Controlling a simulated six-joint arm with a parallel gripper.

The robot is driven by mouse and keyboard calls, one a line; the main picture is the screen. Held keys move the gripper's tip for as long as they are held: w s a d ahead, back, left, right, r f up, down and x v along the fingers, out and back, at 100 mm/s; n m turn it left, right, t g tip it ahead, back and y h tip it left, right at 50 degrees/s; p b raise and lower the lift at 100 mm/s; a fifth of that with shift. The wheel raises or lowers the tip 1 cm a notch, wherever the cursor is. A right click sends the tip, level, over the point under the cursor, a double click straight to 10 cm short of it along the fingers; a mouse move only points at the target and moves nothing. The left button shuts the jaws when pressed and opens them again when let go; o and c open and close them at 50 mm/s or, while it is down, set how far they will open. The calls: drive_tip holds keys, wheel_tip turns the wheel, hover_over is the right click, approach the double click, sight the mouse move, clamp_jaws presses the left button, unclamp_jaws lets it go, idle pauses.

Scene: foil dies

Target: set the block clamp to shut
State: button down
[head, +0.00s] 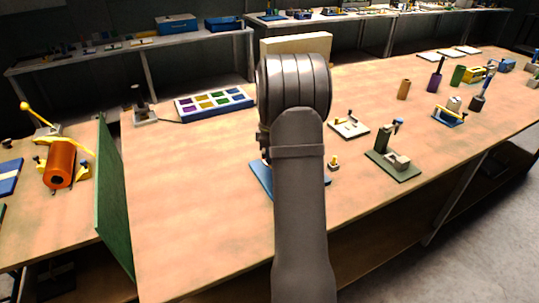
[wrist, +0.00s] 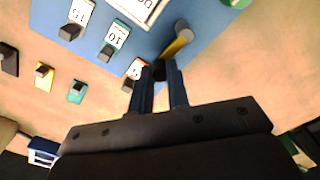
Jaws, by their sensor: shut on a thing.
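A blue board (wrist: 125,22) with numbered white labels and dark pegs fills the top of the wrist view. On its right part is a short yellow lever (wrist: 177,45) with a round grey end, which looks like the block clamp; its dark end (wrist: 159,72) lies between my fingertips. My gripper (wrist: 158,82) is shut on that dark end. My arm hides the lever and my gripper there. I cannot tell whether the clamp is open or shut.
Small black (wrist: 9,60), yellow (wrist: 44,75) and teal (wrist: 77,91) pieces lie left of the board. A small brass-topped piece (head: 333,163) and a green-based fixture (head: 393,162) stand right of my arm. A tray of coloured squares (head: 215,104) lies behind. The bench's front left is clear.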

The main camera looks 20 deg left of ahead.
drive_tip(key=m, duration=0.1)
drive_tip(key=d+m, duration=0.1)
drive_tip(key=m, duration=0.1)
drive_tip(key=shift+w, duration=0.35)
drive_tip(key=m, duration=0.1)
drive_tip(key=d+m, duration=0.1)
drive_tip(key=m, duration=0.1)
drive_tip(key=shift+w, duration=0.2)
drive_tip(key=d+m, duration=0.1)
drive_tip(key=m, duration=0.1)
drive_tip(key=d+m, duration=0.1)
drive_tip(key=m, duration=0.3)
drive_tip(key=d+m, duration=0.1)
drive_tip(key=m, duration=0.1)
drive_tip(key=shift+s+d+m, duration=0.15)
drive_tip(key=shift+s+m, duration=0.1)
drive_tip(key=shift+m, duration=0.15)
drive_tip(key=shift+s+d+m, duration=0.2)
drive_tip(key=shift+m, duration=0.55)
drive_tip(key=shift+s+d+m, duration=0.15)
drive_tip(key=shift+d+m, duration=0.05)
drive_tip(key=shift+m, duration=0.55)
